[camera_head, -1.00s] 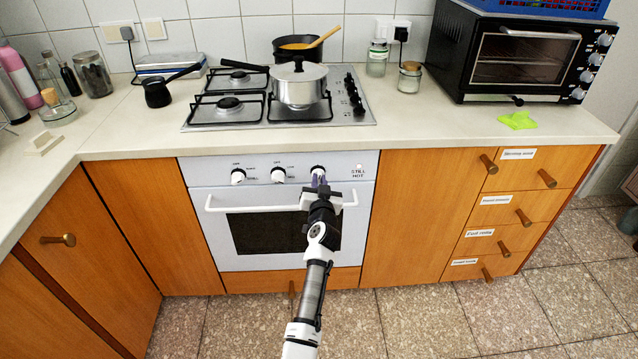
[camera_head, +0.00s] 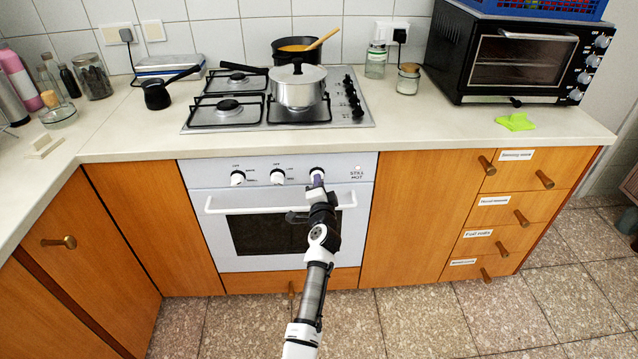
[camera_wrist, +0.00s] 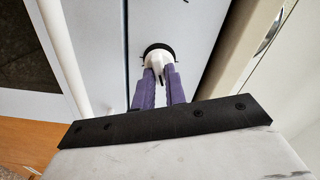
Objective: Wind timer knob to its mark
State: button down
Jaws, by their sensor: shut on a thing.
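The timer knob (camera_head: 317,171) is the rightmost of three white knobs on the oven's front panel (camera_head: 345,170). In the wrist view the knob (camera_wrist: 157,59) is white with a dark ring behind it. My gripper (camera_head: 317,181) is at this knob, with its purple fingers on either side of it. In the wrist view my gripper (camera_wrist: 159,74) is shut on the knob's grip. The knob's mark cannot be made out, and the fingers hide part of the knob.
The oven handle (camera_head: 250,208) runs just below the panel, close to my gripper. Two more knobs, the left one (camera_head: 237,178) and the middle one (camera_head: 278,176), sit to the left. The counter edge (camera_head: 430,145) overhangs above. A lidded pot (camera_head: 299,88) stands on the hob.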

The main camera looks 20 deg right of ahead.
jog(key=m+p, duration=0.3)
jog(key=m, duration=0.7)
jog(key=shift+f, duration=0.15)
jog(key=shift+m, duration=0.3)
dwell(0.3)
jog(key=c, duration=1.4)
grip_release()
jog(key=shift+c, duration=0.2)
jog(key=shift+s, duration=0.1)
jog(key=p+v, duration=0.2)
jog(key=v, duration=1.1)
jog(key=shift+s+p, duration=0.3)
jog(key=shift+p, duration=0.1)
jog(key=shift+a, duration=0.1)
